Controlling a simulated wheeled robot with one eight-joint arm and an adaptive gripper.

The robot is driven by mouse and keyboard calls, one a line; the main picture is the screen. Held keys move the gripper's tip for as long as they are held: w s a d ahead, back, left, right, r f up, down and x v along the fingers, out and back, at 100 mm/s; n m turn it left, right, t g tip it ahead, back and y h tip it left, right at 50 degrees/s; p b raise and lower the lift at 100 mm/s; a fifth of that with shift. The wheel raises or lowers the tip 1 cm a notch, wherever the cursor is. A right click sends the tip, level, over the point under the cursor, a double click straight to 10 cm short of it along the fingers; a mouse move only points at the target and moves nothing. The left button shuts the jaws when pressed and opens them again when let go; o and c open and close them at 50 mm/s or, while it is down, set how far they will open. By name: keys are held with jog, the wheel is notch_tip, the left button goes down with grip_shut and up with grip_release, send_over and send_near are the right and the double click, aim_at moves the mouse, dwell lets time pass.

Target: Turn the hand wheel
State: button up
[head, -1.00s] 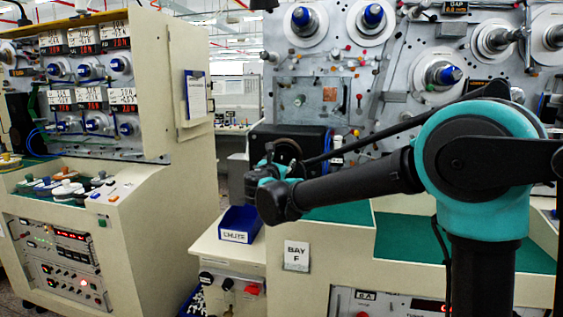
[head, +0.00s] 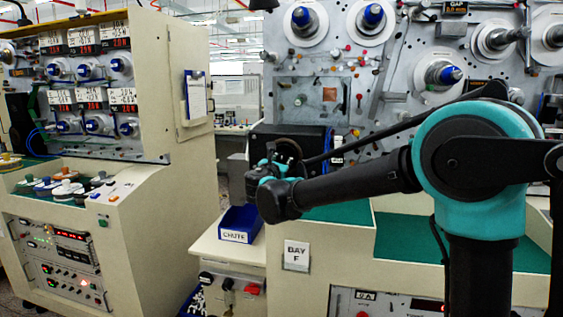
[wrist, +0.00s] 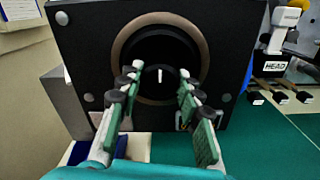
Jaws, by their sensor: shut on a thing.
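The hand wheel (wrist: 160,45) is a dark round disc inside a brown ring, on the front of a black box. A black hub with an upright white mark sits at its middle in the wrist view. My gripper (wrist: 159,86) has one green-padded finger on each side of the hub and is shut on it. The exact contact at the fingertips is hard to see. In the head view my gripper (head: 270,168) is at the box's front, and it and my forearm partly cover the wheel.
A blue bin marked CHUTE (head: 240,223) stands below and left of my gripper. A green work surface (wrist: 265,135) lies right of the box, with a white fixture marked HEAD (wrist: 279,45). The spindle panel (head: 330,85) rises behind. A second machine (head: 90,150) stands left.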

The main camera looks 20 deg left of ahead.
jog(key=shift+m, duration=0.3)
jog(key=m, duration=0.4)
jog(key=shift+m, duration=0.4)
jog(key=m, duration=1)
jog(key=shift+m, duration=0.4)
jog(key=m, duration=0.4)
jog(key=shift+m, duration=0.3)
jog(key=o, duration=1.2)
jog(key=shift+c, duration=0.2)
